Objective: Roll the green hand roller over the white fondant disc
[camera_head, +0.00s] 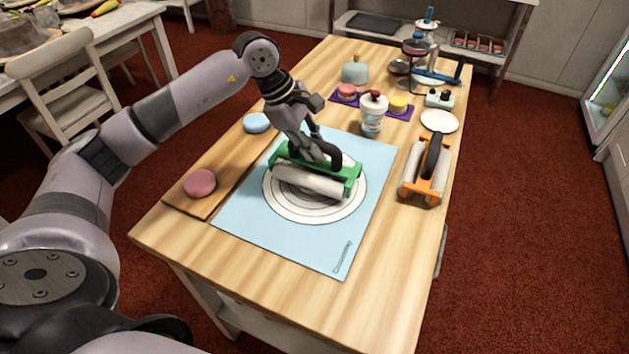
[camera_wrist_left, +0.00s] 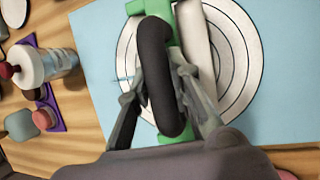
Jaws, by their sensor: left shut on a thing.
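The green hand roller (camera_head: 353,178) has a green frame, a black handle and a white roller. It lies over the white fondant disc (camera_head: 305,212), which shows dark rings and sits on a light blue mat (camera_head: 245,218). My left gripper (camera_head: 316,155) is shut on the roller's black handle. In the left wrist view, the fingers (camera_wrist_left: 172,100) of my left gripper close around the black handle (camera_wrist_left: 155,50), with the white roller (camera_wrist_left: 195,40) beside it above the disc (camera_wrist_left: 237,50). The roller hides part of the disc. My right gripper is in neither view.
An orange roller (camera_head: 427,170) lies right of the mat. A white bottle (camera_head: 373,115) stands behind the mat. A pink disc (camera_head: 199,183) lies on a brown board at left, and a blue disc (camera_head: 257,123) farther back. The table's front part (camera_head: 370,295) is clear.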

